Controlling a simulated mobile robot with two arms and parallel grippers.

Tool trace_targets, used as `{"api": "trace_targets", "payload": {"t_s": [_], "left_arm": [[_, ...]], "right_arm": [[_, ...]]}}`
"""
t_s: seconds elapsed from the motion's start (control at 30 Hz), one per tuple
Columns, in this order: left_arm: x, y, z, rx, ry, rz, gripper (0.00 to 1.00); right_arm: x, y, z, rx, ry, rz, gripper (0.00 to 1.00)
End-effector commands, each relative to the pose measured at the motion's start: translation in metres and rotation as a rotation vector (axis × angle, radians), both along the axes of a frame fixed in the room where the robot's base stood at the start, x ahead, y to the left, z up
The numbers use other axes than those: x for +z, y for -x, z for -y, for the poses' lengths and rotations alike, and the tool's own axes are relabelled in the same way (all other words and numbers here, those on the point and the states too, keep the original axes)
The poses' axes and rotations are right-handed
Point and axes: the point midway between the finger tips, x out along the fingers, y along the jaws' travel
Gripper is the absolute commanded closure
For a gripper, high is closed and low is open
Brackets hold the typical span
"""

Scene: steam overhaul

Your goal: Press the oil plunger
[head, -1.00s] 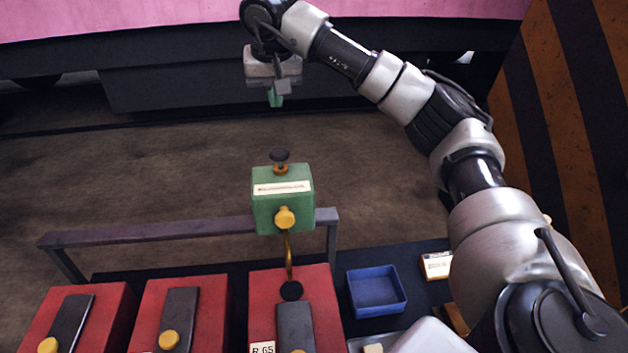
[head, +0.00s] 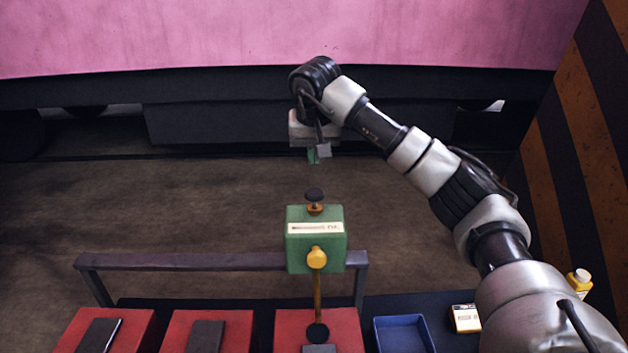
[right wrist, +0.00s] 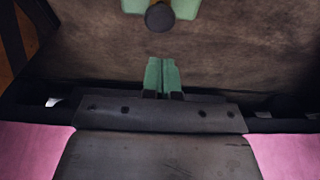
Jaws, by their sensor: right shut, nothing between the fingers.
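The oil plunger is a dark round knob (head: 315,194) on an orange-brown collar, on top of a green box (head: 300,254) with a white label and a yellow knob on its front. The box is fixed at a grey rail, and a brass pipe runs down from it. My right gripper (head: 313,156), with green fingertips, is above and beyond the plunger, apart from it. In the right wrist view its fingertips (right wrist: 163,75) are together and empty; the dark plunger knob (right wrist: 159,18) shows at the top edge. My left gripper is not in view.
The grey rail (head: 190,262) runs behind several red boxes (head: 125,325) along the bottom. A blue tray (head: 402,335), a small labelled box (head: 466,318) and a yellow bottle (head: 580,281) are at the right. A striped panel (head: 590,130) stands at the far right.

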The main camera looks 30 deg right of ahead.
Motion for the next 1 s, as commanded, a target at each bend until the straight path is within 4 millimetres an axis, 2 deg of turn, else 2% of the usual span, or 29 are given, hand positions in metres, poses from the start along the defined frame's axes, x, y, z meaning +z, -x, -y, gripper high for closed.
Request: {"api": "trace_targets", "payload": {"t_s": [0.2,0.4,0.57,0.9,1.0], "left_arm": [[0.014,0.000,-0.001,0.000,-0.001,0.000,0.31],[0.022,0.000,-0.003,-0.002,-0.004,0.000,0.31],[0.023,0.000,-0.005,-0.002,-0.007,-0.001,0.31],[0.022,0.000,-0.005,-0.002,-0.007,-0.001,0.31],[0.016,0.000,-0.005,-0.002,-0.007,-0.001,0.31]], "right_arm": [[-0.043,-0.010,0.007,-0.002,-0.001,-0.004,1.00],[-0.069,-0.009,0.006,0.001,0.000,-0.002,1.00],[-0.078,-0.009,0.006,0.000,-0.001,0.001,1.00],[-0.080,-0.010,0.006,0.000,-0.001,0.001,1.00],[-0.090,-0.009,0.006,0.000,0.000,-0.001,1.00]]}}
